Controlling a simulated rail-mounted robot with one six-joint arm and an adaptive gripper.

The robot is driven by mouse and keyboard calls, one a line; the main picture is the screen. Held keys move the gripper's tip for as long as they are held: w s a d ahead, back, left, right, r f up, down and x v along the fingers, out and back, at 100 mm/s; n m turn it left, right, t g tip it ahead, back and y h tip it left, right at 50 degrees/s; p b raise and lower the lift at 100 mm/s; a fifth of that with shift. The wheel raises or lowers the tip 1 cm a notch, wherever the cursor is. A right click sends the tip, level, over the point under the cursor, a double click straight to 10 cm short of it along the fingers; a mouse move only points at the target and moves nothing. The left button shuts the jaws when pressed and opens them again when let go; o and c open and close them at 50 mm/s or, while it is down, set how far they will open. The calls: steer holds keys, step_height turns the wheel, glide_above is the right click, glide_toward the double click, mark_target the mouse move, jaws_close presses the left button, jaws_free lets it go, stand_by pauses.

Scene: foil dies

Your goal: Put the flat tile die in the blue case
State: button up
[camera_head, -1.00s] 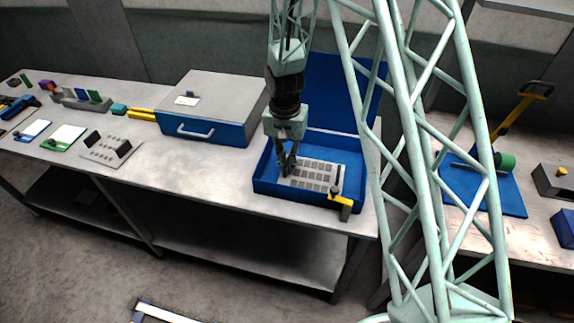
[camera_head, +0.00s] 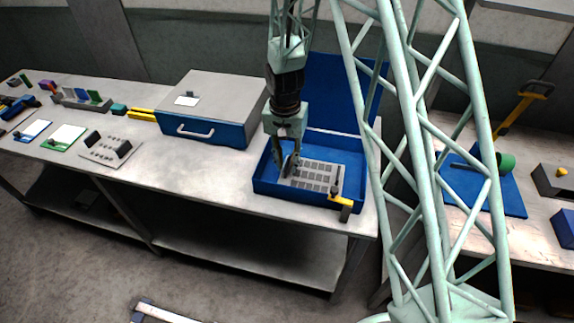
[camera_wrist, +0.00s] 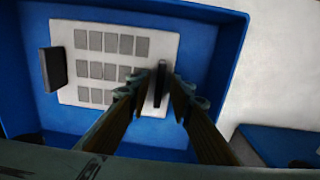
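The flat tile die, a pale plate with rows of grey squares (camera_head: 318,174), lies flat on the floor of the open blue case (camera_head: 268,190). It also shows in the wrist view (camera_wrist: 92,55). It has an upright black grip block at each end. My gripper (camera_head: 287,166) is down inside the case at the die's left end in the head view. In the wrist view its fingers (camera_wrist: 160,82) stand on either side of one black block, with a narrow gap showing beside it. The other black block (camera_wrist: 53,69) is free.
A closed grey-lidded blue case (camera_head: 208,125) stands to the left. Another plate with black blocks (camera_head: 103,151) lies further left, near green and blue-edged cards. A yellow latch (camera_head: 343,201) hangs at the case's front. A second bench with a blue board (camera_head: 505,195) stands right.

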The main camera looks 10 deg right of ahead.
step_height(320, 180, up, 10)
steer(key=shift+a, duration=0.1)
steer(key=shift+r+p, duration=0.3)
steer(key=shift+r, duration=0.35)
stand_by(0.9)
steer(key=s+d+r+n+t, duration=0.1)
steer(key=s+d+r, duration=0.2)
steer(key=s+r, duration=0.7)
steer(key=s+d+r+n+t, duration=0.1)
steer(key=s+d+r, duration=0.2)
steer(key=s+r, duration=0.8)
steer(key=s+d+r+n+t, duration=0.1)
steer(key=s+r, duration=0.5)
steer(key=s, duration=0.3)
steer(key=s+d+r+n, duration=0.1)
steer(key=s+r, duration=0.4)
steer(key=s, duration=0.5)
steer(key=shift+d+r+n+t, duration=0.35)
steer(key=shift+d+n+t, duration=0.05)
